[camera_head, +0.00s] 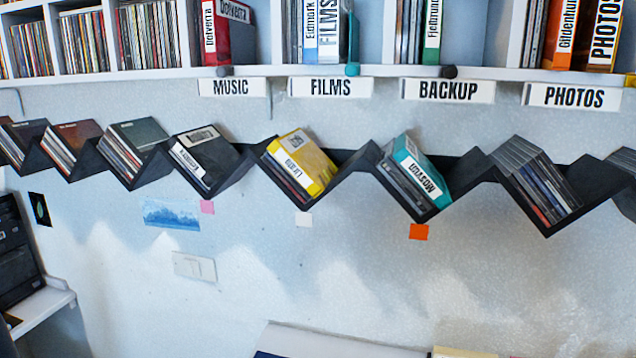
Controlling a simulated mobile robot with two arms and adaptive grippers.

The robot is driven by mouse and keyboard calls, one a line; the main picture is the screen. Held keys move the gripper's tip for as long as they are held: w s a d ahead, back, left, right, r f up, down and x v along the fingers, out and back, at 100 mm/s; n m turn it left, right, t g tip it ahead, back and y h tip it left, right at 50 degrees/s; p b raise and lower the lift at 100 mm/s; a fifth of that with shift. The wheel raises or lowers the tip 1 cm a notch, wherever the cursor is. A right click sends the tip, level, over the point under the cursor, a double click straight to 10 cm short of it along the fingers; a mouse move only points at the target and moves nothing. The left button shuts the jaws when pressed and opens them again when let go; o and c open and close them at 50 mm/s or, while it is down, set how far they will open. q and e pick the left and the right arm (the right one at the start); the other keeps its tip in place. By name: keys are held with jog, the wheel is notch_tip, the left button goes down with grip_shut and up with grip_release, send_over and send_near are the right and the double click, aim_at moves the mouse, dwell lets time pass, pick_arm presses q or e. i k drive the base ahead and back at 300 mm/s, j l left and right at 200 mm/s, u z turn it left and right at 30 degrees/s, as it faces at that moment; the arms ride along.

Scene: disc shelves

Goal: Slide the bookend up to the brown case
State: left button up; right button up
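Neither of my grippers is in view. Small knobs stick out at the upper shelf's front edge: a grey one (224,71), a teal one (352,69), a dark one (449,72) and a yellow one (630,80) at the right edge. They may belong to bookends, but I cannot tell which one the task means. In the PHOTOS bay, an orange-brown case (563,30) stands beside a case labelled PHOTOS (604,30). A brownish case (78,130) also leans in the zigzag shelf. Which brown case is meant is unclear.
The upper shelf (160,75) bears labels MUSIC (231,88), FILMS (331,87), BACKUP (448,90) and PHOTOS (570,97). Below, the black zigzag rack (352,165) holds leaning cases, including a yellow one (315,160) and a teal one (420,165).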

aim_at(630, 81)
jog(key=z, duration=1.4)
